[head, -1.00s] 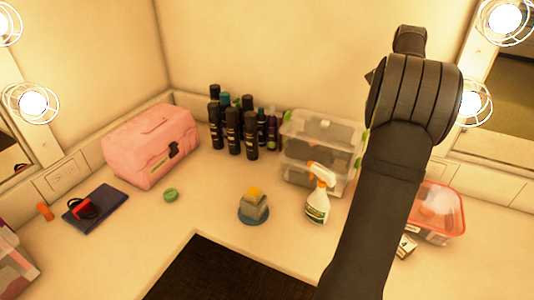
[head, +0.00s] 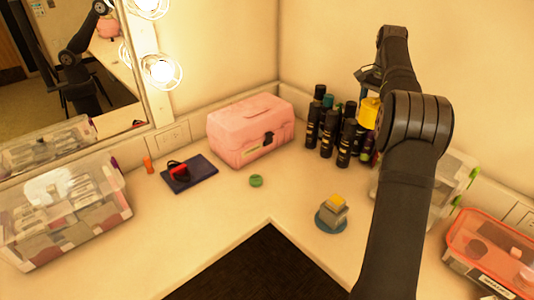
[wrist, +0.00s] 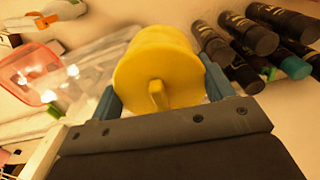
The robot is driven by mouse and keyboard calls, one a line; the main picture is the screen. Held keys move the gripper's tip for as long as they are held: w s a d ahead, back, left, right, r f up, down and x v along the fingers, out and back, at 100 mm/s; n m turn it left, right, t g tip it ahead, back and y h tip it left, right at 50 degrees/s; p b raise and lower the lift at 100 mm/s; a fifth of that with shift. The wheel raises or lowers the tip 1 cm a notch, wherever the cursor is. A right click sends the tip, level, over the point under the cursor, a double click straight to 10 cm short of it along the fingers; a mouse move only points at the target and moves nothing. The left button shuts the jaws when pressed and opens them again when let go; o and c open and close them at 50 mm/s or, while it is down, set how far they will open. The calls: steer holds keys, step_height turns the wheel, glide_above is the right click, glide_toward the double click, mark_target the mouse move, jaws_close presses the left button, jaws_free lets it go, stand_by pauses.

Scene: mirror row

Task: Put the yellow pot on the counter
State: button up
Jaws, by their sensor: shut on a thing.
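The yellow pot (head: 368,113) is in my gripper (head: 369,84), up in the air in front of the dark bottles in the head view. In the wrist view the pot (wrist: 158,62) fills the middle, with its round yellow face and a small knob towards the camera. My gripper's blue fingers (wrist: 160,88) are on both sides of it, shut on it. The cream counter (head: 190,235) runs along both walls, with bare surface at the left and middle. My arm hides part of the right side.
A spray bottle (wrist: 40,18) shows in the wrist view.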

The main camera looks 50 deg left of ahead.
steer(key=s+a+f, duration=0.1)
steer(key=s+a, duration=0.1)
steer(key=a, duration=0.3)
step_height(320, 180, down, 18)
steer(key=r, duration=0.1)
steer(key=shift+n, duration=0.4)
steer(key=shift+s+a+f, duration=0.45)
steer(key=shift+a+f, duration=1.45)
steer(key=shift+s+a+f, duration=0.5)
steer(key=shift+a+f, duration=1.35)
steer(key=shift+a, duration=0.1)
steer(key=shift+s+a+f, duration=0.45)
steer(key=shift+a+f, duration=1.45)
steer(key=shift+f, duration=0.2)
steer(key=o, duration=2)
